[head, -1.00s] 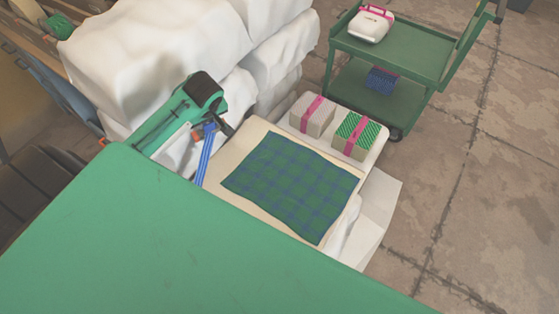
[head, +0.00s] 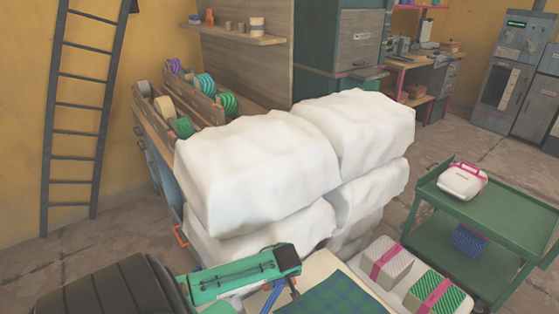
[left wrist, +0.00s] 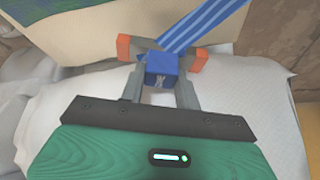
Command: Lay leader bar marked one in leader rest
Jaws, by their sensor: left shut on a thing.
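My left gripper (head: 289,290) is low in the head view, left of the tartan cloth (head: 335,300). In the left wrist view its orange-tipped fingers (left wrist: 160,58) are shut around a small blue block (left wrist: 161,70), which I take to be the leader bar. The block has a pale mark that I cannot read. A blue strip with pale stripes (left wrist: 207,28) runs up and right from it; part of this strip shows in the head view (head: 272,297). I cannot make out a leader rest. My right gripper is not in view.
Large white wrapped bales (head: 255,165) stand behind the gripper. Two strapped bundles (head: 392,265) lie right of the cloth. A green trolley (head: 510,225) with a white-and-pink case (head: 462,182) stands at right. Ribbon rolls (head: 205,84) sit in a rack behind the bales.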

